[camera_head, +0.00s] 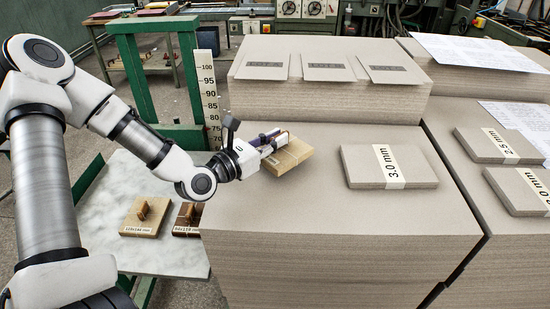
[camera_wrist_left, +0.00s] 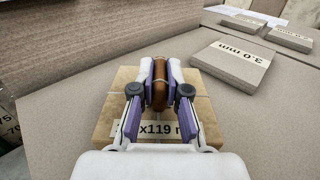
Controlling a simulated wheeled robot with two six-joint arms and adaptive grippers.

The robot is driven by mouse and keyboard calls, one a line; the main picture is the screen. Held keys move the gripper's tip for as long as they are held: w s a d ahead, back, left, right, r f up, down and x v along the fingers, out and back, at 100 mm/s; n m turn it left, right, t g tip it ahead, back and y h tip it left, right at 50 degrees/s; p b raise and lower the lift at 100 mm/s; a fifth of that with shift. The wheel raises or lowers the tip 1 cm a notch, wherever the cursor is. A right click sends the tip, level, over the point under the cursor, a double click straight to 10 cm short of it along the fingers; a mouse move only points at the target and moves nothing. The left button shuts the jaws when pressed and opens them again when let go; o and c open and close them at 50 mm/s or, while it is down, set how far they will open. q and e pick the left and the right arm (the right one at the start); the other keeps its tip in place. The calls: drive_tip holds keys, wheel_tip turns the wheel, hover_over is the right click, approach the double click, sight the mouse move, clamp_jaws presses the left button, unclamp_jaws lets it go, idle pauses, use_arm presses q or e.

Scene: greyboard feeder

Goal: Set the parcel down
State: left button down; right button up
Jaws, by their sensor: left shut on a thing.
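The parcel (camera_head: 287,155) is a flat tan-brown block with a brown upright handle and a white label, partly hidden by my gripper. In the head view it is at the left part of the front greyboard stack (camera_head: 300,210). My left gripper (camera_head: 268,143) is shut on its handle. In the left wrist view the gripper (camera_wrist_left: 160,85) pinches the brown handle, with the parcel (camera_wrist_left: 110,95) beneath and its label partly covered. I cannot tell whether the parcel's underside touches the stack. My right gripper is not in view.
A grey board bundle marked 3.0 mm (camera_head: 365,165) lies right of the parcel. A taller stack (camera_head: 330,100) stands behind. A marble-topped table (camera_head: 110,225) at left holds two handled blocks, one tan (camera_head: 143,217), one dark (camera_head: 187,220). A height scale (camera_head: 210,100) stands behind it.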

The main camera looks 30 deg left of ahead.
sight(274, 152)
use_arm(q)
wheel_tip(274, 152, down, 3)
drive_tip(key=shift+s+f, duration=0.1)
drive_tip(key=shift+s, duration=0.05)
drive_tip(key=shift+f, duration=0.1)
drive_tip(key=c, duration=1.2)
unclamp_jaws()
